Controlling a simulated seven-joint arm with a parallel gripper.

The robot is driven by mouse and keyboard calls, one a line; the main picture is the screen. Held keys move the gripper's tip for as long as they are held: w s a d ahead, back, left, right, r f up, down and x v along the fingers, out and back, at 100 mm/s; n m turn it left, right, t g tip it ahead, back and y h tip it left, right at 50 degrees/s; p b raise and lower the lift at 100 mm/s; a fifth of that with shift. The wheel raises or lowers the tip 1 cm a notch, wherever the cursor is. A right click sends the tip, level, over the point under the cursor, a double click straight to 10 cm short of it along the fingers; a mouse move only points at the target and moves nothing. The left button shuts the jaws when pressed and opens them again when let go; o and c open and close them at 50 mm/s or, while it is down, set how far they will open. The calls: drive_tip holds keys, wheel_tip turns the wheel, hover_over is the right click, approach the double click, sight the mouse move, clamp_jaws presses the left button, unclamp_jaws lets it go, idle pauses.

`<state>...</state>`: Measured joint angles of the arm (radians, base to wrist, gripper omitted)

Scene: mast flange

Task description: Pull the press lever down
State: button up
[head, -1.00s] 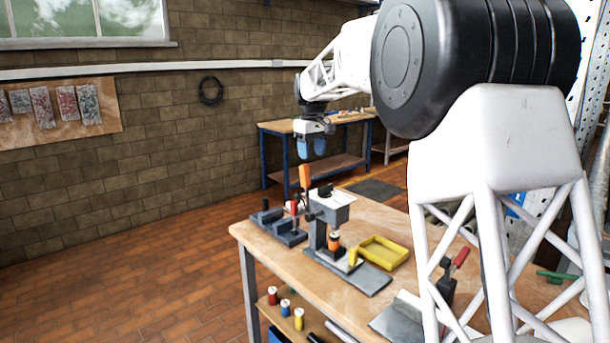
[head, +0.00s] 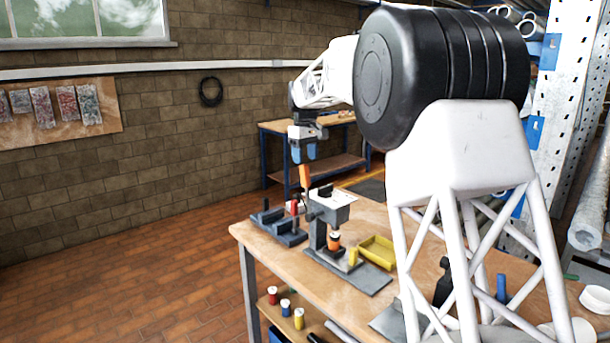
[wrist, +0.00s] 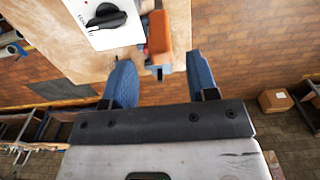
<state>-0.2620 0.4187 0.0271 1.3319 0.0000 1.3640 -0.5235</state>
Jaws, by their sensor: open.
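The press (head: 330,205) stands on the workbench, with its orange lever handle (head: 305,178) upright on its left side. My gripper (head: 303,158) is directly above the handle's top, with its blue fingers pointing down. In the wrist view my gripper (wrist: 161,60) is open and empty. There the orange handle (wrist: 159,35) shows between and beyond the two fingertips, with gaps on both sides. I cannot tell whether the handle's end is between the fingers in depth. The press top with a black knob (wrist: 107,17) is at the upper left.
A yellow tray (head: 391,252) lies right of the press. An orange-topped part (head: 334,241) sits under the press head, with a yellow piece (head: 353,257) beside it. A dark fixture (head: 275,222) stands left of the press. The bench's front left corner is bare.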

sight(305, 174)
drive_tip(key=shift+f, duration=3.25)
clamp_jaws()
